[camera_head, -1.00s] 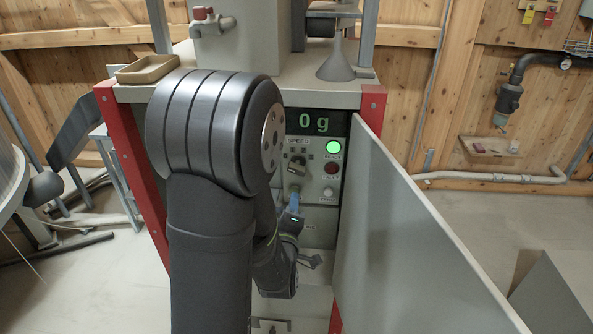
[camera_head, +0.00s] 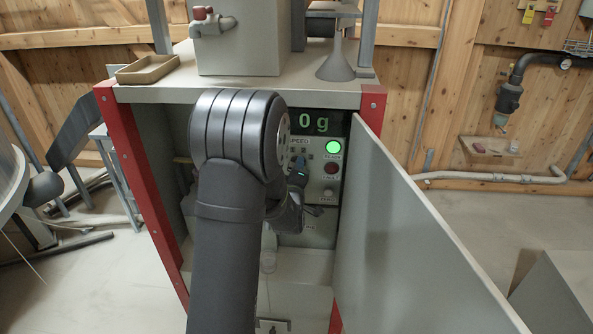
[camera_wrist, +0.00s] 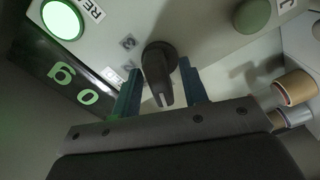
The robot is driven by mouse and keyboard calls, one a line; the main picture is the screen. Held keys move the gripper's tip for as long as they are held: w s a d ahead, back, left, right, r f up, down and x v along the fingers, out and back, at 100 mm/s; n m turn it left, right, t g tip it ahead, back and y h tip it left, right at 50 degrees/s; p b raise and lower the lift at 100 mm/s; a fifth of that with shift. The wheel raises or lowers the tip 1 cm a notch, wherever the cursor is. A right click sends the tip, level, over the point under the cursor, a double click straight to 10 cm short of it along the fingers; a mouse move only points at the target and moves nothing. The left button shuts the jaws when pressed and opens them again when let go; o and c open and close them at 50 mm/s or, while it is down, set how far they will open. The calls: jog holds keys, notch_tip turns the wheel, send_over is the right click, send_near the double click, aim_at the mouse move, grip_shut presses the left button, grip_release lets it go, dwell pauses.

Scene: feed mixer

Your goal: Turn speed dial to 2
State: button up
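The speed dial (camera_wrist: 159,68) is a dark knob with a white line at its lower end in the wrist view. Small numbers (camera_wrist: 127,43) are printed on the panel to its left. My gripper (camera_wrist: 160,88) has its two blue fingers apart, one on each side of the knob. I cannot tell whether either finger touches it. In the head view my gripper (camera_head: 298,172) is at the control panel (camera_head: 326,207), and my arm and gripper hide most of the dial.
A lit green button (camera_head: 333,147), a red button (camera_head: 331,168) and a display reading 0 g (camera_head: 314,122) are on the panel. The open cabinet door (camera_head: 405,235) stands close on the right. A red post (camera_head: 135,170) is on the left. A funnel (camera_head: 336,68) stands on top.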

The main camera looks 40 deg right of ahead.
grip_shut()
jog(key=shift+m, duration=0.3)
jog(key=m, duration=0.3)
jog(key=shift+m, duration=0.4)
jog(key=m, duration=0.4)
jog(key=shift+m, duration=0.3)
jog(key=m, duration=0.8)
jog(key=shift+m, duration=0.3)
